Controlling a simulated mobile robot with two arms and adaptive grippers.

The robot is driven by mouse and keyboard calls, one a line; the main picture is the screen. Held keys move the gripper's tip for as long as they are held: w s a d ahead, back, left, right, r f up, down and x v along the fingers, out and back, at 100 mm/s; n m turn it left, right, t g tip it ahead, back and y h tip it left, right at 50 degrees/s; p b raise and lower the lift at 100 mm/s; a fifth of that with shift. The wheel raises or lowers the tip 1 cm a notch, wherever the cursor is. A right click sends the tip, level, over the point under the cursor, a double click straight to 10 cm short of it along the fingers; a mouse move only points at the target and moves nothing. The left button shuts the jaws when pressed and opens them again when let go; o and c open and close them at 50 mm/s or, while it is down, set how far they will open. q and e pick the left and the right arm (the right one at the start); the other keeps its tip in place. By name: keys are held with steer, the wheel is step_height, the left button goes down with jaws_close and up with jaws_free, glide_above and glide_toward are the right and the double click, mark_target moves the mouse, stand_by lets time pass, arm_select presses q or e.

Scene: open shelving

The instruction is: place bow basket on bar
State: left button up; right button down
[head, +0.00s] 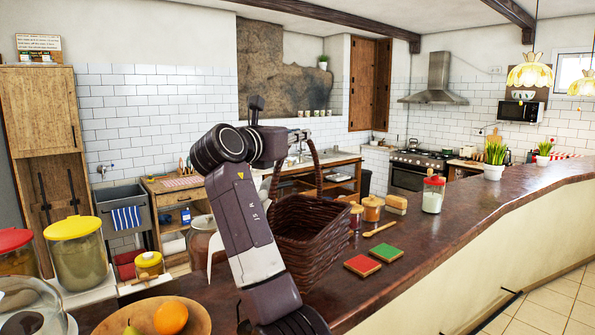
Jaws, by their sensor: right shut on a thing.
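The bow basket (312,232) is a dark brown woven basket with a tall arched handle (316,165). It is upright in the middle of the head view, over the dark wooden bar (455,222). I cannot tell whether its base touches the bar top. My right gripper (278,146) is shut on the basket's handle, at its upper left. My right arm hides the basket's left side and part of the handle. My left gripper is not in view.
Red and green coasters (386,252), a wooden spoon (380,229), small jars (373,208) and a red-lidded jar (433,195) stand right of the basket. A fruit plate (200,312) and yellow-lidded jar (76,255) are left. The bar's right stretch is mostly clear.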

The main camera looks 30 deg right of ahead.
step_height(320, 180, down, 9)
steer(key=p, duration=0.2)
steer(key=shift+s, duration=0.25)
steer(key=c, duration=2.3)
jaws_free()
steer(key=shift+f, duration=0.1)
steer(key=shift+c, duration=0.2)
steer(key=o, duration=0.4)
steer(key=shift+c, duration=0.2)
steer(key=shift+a, duration=0.1)
